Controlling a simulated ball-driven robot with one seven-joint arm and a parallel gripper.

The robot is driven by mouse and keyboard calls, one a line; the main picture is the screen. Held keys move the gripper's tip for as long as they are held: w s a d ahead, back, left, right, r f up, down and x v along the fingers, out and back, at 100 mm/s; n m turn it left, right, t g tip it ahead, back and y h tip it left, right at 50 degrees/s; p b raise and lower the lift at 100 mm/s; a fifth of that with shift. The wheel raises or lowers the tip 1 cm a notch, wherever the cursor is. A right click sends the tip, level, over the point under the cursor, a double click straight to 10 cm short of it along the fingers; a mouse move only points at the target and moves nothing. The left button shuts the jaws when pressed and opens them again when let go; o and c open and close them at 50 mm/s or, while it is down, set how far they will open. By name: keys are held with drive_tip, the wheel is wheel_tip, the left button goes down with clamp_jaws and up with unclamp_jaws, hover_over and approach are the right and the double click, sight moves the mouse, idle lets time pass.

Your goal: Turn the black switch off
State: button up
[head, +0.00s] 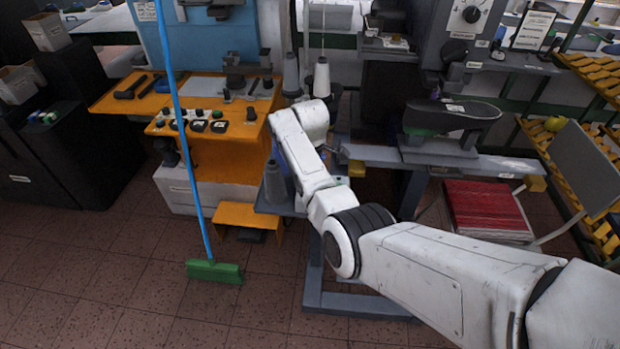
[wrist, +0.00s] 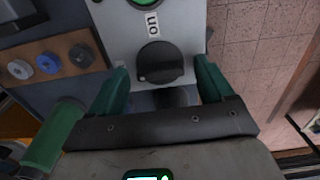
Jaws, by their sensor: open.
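The black switch (wrist: 160,62) is a rotary knob on a light grey panel (wrist: 122,25) in the wrist view. Its grip bar lies roughly level across the picture. A white label reading "on" (wrist: 152,24), turned on its side, is just above it. My gripper (wrist: 161,68) is open, with one green finger on each side of the switch. I see gaps between the fingers and the knob; contact cannot be told. In the head view my white arm reaches to the middle of the scene, and its gripper end is hidden or too small to make out.
White, blue and dark knobs (wrist: 48,63) sit on a brown strip left of the panel. In the head view, an orange bench (head: 175,95) stands left of my arm, with a blue-handled broom (head: 214,270) before it. A red stack (head: 487,208) is at right.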

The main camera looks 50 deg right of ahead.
wheel_tip(320, 180, up, 11)
drive_tip(key=b, duration=0.1)
drive_tip(key=shift+b, duration=0.4)
drive_tip(key=shift+f, duration=0.1)
idle(0.4)
